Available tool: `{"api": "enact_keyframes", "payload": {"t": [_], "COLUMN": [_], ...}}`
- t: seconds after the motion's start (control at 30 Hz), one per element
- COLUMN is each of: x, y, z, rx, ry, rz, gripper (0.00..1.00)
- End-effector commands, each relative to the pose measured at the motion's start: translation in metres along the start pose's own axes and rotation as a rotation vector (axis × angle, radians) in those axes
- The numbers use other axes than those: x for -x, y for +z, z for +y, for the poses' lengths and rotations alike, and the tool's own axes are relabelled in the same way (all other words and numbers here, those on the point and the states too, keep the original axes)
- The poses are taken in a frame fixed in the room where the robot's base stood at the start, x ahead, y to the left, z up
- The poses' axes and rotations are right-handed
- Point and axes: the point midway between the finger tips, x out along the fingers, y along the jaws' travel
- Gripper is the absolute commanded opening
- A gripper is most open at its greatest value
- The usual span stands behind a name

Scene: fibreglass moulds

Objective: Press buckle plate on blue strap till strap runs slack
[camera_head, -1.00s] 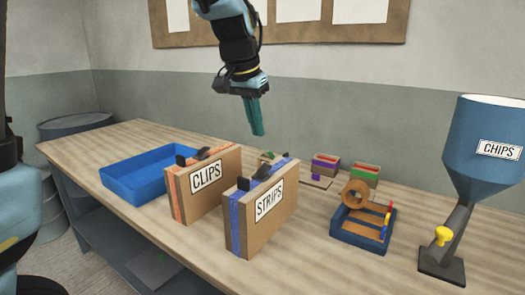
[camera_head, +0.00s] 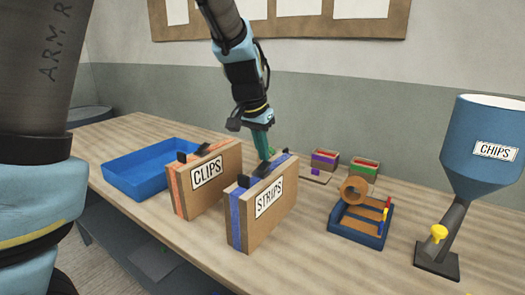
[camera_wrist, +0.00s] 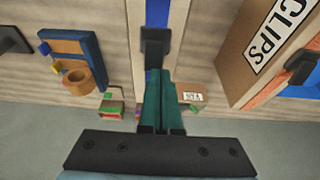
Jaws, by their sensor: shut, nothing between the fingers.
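The blue strap (camera_head: 237,222) runs around the cardboard box labelled STRIPS (camera_head: 270,205), which stands upright on the workbench. Its dark buckle (camera_head: 267,168) sits on the top edge of the box, with one part sticking up at the near end. My gripper (camera_head: 265,155) is shut and empty, its green fingers pointing down at the far end of the buckle. In the wrist view the fingers (camera_wrist: 160,90) overlap the edge of the dark buckle plate (camera_wrist: 155,42). I cannot tell whether they touch it. The strap looks snug on the box.
The CLIPS box (camera_head: 205,180), with an orange strap, stands close on the left. A blue tray (camera_head: 140,170) lies beyond it. A blue sorting tray with a cardboard ring (camera_head: 353,190), small bins (camera_head: 360,168) and the CHIPS hopper (camera_head: 485,150) stand to the right.

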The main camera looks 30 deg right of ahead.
Motion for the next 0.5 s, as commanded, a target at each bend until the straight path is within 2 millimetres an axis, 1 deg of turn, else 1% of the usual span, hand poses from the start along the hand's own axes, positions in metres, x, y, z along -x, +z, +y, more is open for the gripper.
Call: {"api": "enact_keyframes", "payload": {"t": [0.07, 0.13, 0.5], "x": [-0.0119, -0.0083, -0.0046], "y": [-0.0004, -0.0020, 0.0016], "z": [-0.0006, -0.0004, 0.0000], "rx": [0.000, -0.001, 0.000], "ry": [0.000, 0.000, 0.001], "rz": [-0.003, -0.006, -0.007], "gripper": [0.00, 0.00, 0.00]}}
